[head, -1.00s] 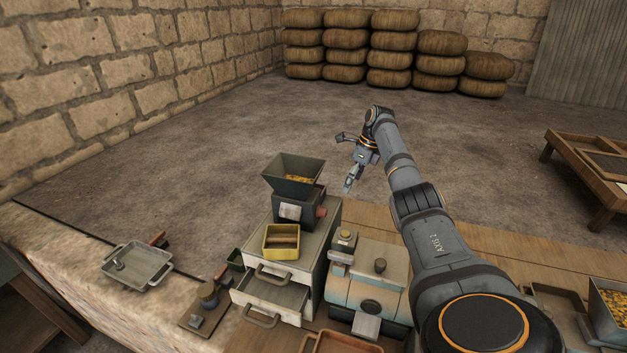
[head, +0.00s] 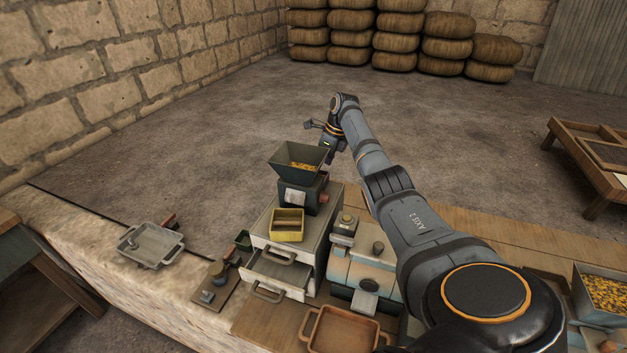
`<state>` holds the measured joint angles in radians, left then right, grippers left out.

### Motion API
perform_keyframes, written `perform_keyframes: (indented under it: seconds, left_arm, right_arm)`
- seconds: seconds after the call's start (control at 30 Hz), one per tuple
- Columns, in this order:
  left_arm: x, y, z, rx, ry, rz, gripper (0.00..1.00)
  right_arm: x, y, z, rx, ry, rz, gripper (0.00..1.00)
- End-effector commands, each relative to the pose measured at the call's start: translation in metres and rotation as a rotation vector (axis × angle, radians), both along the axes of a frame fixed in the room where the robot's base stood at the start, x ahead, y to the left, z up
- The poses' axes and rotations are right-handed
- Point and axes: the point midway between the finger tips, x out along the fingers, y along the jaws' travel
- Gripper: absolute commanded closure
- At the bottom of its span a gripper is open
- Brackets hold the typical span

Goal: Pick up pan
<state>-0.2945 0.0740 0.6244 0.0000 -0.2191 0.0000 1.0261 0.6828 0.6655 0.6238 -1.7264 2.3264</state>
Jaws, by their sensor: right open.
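Several pan-like things stand on the bench, and I cannot tell which one the task means. A grey shallow pan (head: 150,246) with side handles sits on the stone ledge at the left. A brown rectangular pan (head: 342,331) lies at the bottom middle. A small yellow pan (head: 287,225) sits on top of the grey drawer unit. My right gripper (head: 329,158) is open and hangs just behind the hopper, above the bench's far side. It is apart from all the pans, and its fingertips are partly hidden. My left gripper is out of view.
A hopper (head: 298,162) with yellow grains stands on the drawer unit (head: 300,243), whose drawer is pulled open. A pale blue machine (head: 362,268) stands beside it. A grain bin (head: 605,295) is at the right.

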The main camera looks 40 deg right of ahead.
Motion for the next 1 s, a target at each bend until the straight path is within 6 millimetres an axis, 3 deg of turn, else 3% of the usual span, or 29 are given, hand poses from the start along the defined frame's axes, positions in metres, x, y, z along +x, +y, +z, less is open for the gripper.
perform_keyframes:
  seconds: [0.07,0.13,0.3,0.5,0.83,1.0]
  left_arm:
    - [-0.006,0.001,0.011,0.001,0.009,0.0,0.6]
    - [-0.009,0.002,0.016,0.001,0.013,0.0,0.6]
    - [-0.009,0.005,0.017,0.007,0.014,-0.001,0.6]
    - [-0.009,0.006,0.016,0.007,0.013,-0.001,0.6]
    - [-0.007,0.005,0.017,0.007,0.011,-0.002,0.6]
    - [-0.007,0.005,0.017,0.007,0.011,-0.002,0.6]
  right_arm:
    - [0.01,0.013,0.004,0.003,0.0,0.003,0.04]
    - [0.01,0.014,-0.012,0.001,0.005,0.001,0.04]
    - [0.013,0.015,-0.027,0.0,0.0,0.0,0.04]
    - [0.013,0.015,-0.028,-0.001,-0.001,0.001,0.06]
    - [0.013,0.015,-0.028,0.0,0.0,0.001,0.5]
    - [0.013,0.015,-0.028,-0.001,-0.001,0.001,0.53]
